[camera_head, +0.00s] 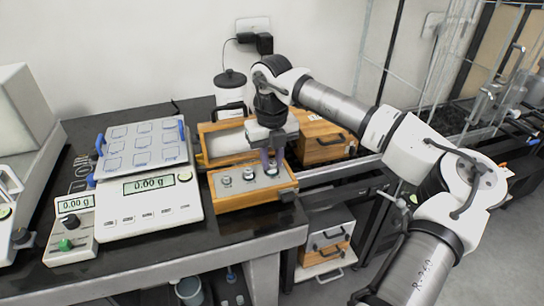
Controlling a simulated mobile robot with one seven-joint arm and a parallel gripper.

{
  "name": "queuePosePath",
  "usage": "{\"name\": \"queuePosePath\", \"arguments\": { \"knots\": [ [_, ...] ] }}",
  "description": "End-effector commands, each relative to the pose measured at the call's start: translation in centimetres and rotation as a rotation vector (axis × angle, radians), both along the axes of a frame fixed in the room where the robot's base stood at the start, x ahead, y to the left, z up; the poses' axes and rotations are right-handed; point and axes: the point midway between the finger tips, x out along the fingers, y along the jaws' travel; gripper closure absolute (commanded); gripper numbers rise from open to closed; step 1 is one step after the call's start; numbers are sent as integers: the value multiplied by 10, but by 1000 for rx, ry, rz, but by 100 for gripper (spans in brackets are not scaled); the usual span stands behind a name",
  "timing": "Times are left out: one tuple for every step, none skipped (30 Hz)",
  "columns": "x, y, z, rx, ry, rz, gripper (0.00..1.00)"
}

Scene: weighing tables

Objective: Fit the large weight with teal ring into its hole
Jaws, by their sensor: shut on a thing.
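An open wooden weight box (230,201) with a grey top panel sits near the front edge of the black table. Two small metal weights, one at the left (226,180) and one in the middle (249,174), stand in the panel. My gripper (268,160) points down over the right part of the panel and is shut on a metal weight (272,169). This weight is right at the panel's surface. Its ring colour is too small to make out, and I cannot tell whether it is seated in its hole. The fingers partly hide it.
A dark-lidded jar (230,88) is behind.

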Motion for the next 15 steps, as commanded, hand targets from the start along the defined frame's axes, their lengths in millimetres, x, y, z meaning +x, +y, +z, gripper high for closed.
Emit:
{"name": "queuePosePath", "arguments": {
  "knots": [
    [0,0,-1,0,-1,0,100],
    [0,0,-1,0,-1,0,100],
    [0,0,-1,0,-1,0,100],
    [0,0,-1,0,-1,0,100],
    [0,0,-1,0,-1,0,100],
    [0,0,-1,0,0,0,100],
    [0,0,-1,0,0,0,100],
    [0,0,-1,0,0,0,100],
    [0,0,-1,0,0,0,76],
    [0,0,-1,0,0,0,72],
    [0,0,-1,0,0,0,68],
    [0,0,-1,0,0,0,63],
    [0,0,-1,0,0,0,59],
    [0,0,-1,0,0,0,55],
    [0,0,-1,0,0,0,53]
  ]
}}
